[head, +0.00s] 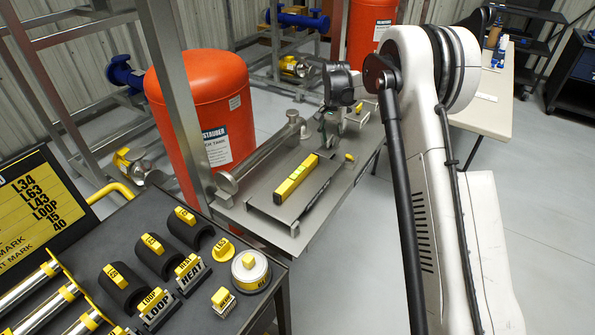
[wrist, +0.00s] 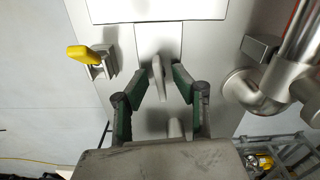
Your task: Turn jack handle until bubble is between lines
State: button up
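A yellow spirit level (head: 296,178) lies on a raised plate on a steel bench; its bubble and lines are too small to make out. My gripper (head: 328,128) is at the far end of that plate, reaching down to the bench. In the wrist view my gripper (wrist: 161,80) is open, its two green-padded fingers on either side of a small grey metal handle (wrist: 157,72), which looks like the jack handle. Gaps show between the fingers and the handle. In the head view this handle is hidden by my gripper.
A yellow-tipped lever (wrist: 84,53) sits left of my gripper in the wrist view. In the head view, an orange tank (head: 200,100) and a dark tray (head: 75,255) of labelled parts flank the bench.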

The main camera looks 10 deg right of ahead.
jog(key=shift+r+p, duration=0.95)
jog(key=shift+r, duration=2.2)
jog(key=m, duration=0.4)
jog(key=shift+r+b, duration=0.3)
jog(key=shift+r, duration=0.1)
